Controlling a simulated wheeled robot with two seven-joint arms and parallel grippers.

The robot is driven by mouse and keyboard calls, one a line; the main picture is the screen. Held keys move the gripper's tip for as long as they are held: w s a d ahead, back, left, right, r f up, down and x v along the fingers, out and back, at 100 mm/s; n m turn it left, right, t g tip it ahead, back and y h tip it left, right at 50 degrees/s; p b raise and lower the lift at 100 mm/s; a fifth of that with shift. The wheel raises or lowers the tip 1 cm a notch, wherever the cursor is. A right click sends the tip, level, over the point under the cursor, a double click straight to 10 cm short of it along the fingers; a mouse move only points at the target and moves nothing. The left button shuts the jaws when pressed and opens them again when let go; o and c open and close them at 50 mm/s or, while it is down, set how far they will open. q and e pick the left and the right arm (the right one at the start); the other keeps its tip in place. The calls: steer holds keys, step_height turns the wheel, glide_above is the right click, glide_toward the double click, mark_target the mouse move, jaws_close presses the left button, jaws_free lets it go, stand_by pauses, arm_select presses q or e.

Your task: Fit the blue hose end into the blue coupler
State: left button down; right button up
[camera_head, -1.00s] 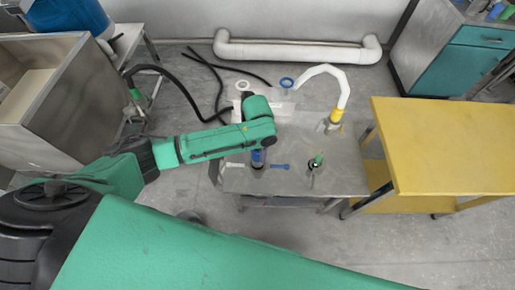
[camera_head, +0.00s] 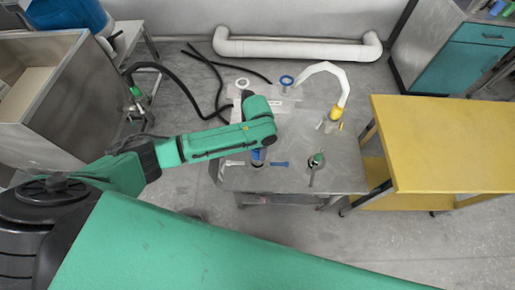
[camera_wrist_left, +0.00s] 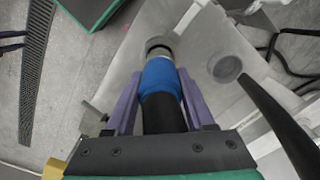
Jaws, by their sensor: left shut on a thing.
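My left gripper (camera_wrist_left: 158,78) is shut on the blue hose end (camera_wrist_left: 159,74), with its purple fingers on either side. A black hose part (camera_wrist_left: 163,115) runs back from the blue band toward the palm. A grey-olive collar (camera_wrist_left: 160,47) shows just past the blue band; I cannot tell whether the hose end is seated in it. My right gripper is not in view.
The grey table (camera_head: 340,178) also carries a green-topped fitting (camera_head: 316,160) and a yellow fitting (camera_head: 335,113) with a white hose (camera_head: 343,82). A blue ring (camera_head: 287,81) is at the back. A yellow table (camera_head: 450,145) stands right. Black hoses (camera_head: 216,85) lie on the floor.

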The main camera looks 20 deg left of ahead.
mark_target(257, 157)
arm_select(q)
steer(key=shift+r, duration=0.1)
stand_by(0.4)
steer(key=shift+p, duration=0.4)
stand_by(0.3)
steer(key=shift+p, duration=0.4)
steer(key=shift+f+b, duration=1.4)
steer(key=shift+f, duration=0.9)
steer(key=shift+c, duration=0.9)
jaws_free()
steer(key=shift+s, duration=0.1)
